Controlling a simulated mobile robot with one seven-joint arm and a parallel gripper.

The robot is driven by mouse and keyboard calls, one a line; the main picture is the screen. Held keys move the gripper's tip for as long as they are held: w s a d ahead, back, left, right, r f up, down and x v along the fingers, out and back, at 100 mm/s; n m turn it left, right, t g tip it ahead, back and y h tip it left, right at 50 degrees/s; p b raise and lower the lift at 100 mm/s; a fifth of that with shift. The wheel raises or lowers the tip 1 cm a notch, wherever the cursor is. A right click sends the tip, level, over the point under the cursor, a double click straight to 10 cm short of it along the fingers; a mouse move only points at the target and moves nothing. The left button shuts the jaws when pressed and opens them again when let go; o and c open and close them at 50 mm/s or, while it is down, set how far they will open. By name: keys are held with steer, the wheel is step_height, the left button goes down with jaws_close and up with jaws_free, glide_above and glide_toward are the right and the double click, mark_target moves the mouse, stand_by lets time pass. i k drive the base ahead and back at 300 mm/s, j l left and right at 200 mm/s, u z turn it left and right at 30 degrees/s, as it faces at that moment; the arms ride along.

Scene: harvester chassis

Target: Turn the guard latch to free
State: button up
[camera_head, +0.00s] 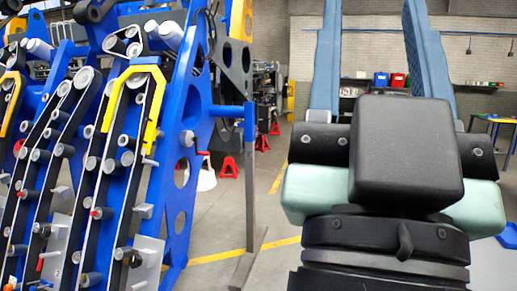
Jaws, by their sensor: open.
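The blue harvester chassis (180,190) fills the left of the head view, with belts and rollers on its face. A yellow guard-like bracket (150,80) arches over one belt, and a second yellow bracket (12,85) is cut by the left edge. A small red handle-like part (201,153) sticks out at the chassis's right edge. I cannot tell which part is the guard latch, or its position. My own dark and pale green arm links stand at the right. My gripper does not show.
A grey upright post (250,180) stands just right of the chassis. Red stands (229,168) are on the floor behind. Concrete floor with yellow lines lies open between the chassis and my arm. A shelf with blue (381,79) and red (398,80) bins is at the back wall.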

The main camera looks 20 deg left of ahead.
mark_target(140, 159)
steer(key=i+j+u, duration=0.1)
steer(key=u, duration=0.3)
steer(key=i+j+u, duration=0.2)
steer(key=u, duration=0.15)
steer(key=i+j+u, duration=0.1)
steer(key=i+j, duration=0.25)
steer(key=i+j+u, duration=0.15)
steer(key=i+j, duration=0.2)
steer(key=i, duration=0.2)
steer(key=i+j+u, duration=0.1)
steer(key=i+j, duration=0.2)
steer(key=i, duration=0.15)
steer(key=i+j+u, duration=0.15)
steer(key=i, duration=0.3)
steer(key=i+j, duration=0.35)
steer(key=i, duration=0.3)
